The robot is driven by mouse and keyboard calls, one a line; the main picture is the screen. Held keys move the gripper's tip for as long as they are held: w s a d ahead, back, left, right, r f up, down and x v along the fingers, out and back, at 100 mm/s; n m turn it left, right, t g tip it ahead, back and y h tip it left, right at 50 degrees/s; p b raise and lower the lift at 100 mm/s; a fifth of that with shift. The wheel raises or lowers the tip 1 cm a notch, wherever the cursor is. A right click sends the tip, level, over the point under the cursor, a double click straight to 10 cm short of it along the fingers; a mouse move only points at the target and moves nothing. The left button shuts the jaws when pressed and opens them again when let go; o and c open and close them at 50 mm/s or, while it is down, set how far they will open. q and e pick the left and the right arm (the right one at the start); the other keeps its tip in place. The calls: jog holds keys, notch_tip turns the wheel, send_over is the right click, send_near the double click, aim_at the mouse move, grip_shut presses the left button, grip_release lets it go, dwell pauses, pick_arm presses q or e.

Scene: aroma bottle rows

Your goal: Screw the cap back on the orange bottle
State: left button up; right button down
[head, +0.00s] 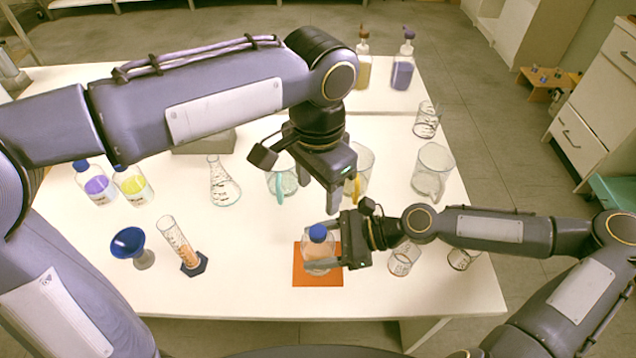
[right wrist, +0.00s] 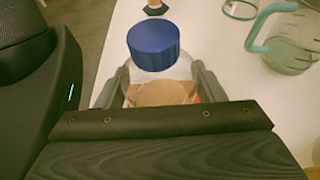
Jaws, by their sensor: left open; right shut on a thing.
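The orange bottle (head: 318,255) is clear with an orange tint and stands upright on an orange mat (head: 318,281) near the table's front edge. Its blue cap (head: 318,232) sits on its neck; whether it is tight cannot be told. In the right wrist view the blue cap (right wrist: 153,46) is on top of the bottle (right wrist: 160,92). My right gripper (head: 308,252) is shut on the bottle's body from the right, a finger on each side. My left gripper (head: 331,210) is open and empty, pointing down above and slightly behind the cap, apart from it.
A blue funnel (head: 129,242) and a graduated cylinder (head: 178,240) stand to the left. Purple (head: 97,187) and yellow (head: 133,185) bottles and a flask (head: 222,184) are farther back. Beakers stand behind, including one (head: 432,168) at right. Glasses (head: 403,258) sit beneath my right arm.

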jog(key=shift+c, duration=1.3)
grip_release()
jog(key=v, duration=0.8)
jog(key=shift+p, duration=0.45)
jog(key=shift+f, duration=0.1)
